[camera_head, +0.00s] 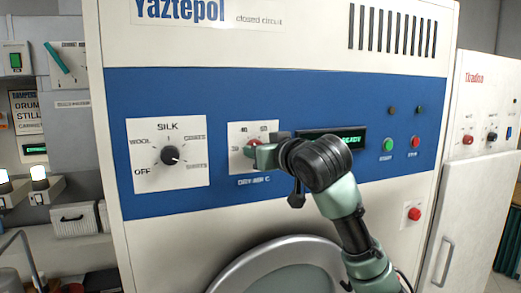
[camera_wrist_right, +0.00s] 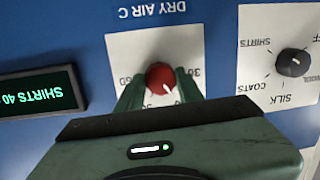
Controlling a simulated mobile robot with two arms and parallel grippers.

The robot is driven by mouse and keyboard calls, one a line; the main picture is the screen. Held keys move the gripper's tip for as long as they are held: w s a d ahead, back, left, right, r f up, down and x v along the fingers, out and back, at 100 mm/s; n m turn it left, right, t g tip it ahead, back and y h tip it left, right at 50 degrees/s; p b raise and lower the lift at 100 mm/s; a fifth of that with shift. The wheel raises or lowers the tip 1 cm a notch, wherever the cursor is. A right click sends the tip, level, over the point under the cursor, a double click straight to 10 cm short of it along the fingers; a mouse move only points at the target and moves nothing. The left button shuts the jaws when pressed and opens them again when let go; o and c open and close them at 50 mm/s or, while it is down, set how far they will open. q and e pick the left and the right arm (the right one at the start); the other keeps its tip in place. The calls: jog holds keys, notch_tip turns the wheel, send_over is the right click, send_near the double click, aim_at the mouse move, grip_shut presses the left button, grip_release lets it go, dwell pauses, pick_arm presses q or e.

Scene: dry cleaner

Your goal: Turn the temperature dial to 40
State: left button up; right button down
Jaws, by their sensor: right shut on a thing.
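The red temperature dial (camera_head: 250,149) sits on a white plate marked DRY AIR C, on the blue panel of the machine. In the right wrist view, which is upside down, the dial (camera_wrist_right: 160,78) has a white pointer slanting to the lower right. The 30 mark shows at the right and 60 at the left; the numbers beyond the dial are hidden behind my gripper. My right gripper (camera_wrist_right: 160,90) is shut on the dial, one green finger on each side; it also shows in the head view (camera_head: 258,153). My left gripper is not in view.
A black fabric knob (camera_head: 170,155) is on the plate to the left, its pointer toward the lower right. A lit display (camera_wrist_right: 42,92) reads SHIRTS 40. A green button (camera_head: 388,145) and a red button (camera_head: 415,142) are to the right. A round door (camera_head: 270,262) is below.

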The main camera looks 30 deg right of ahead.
jog(key=c, duration=0.9)
grip_release()
jog(key=shift+s, duration=0.1)
jog(key=b+v, duration=0.3)
jog(key=v, duration=0.4)
jog(key=shift+s, duration=0.35)
jog(key=shift+a, duration=0.1)
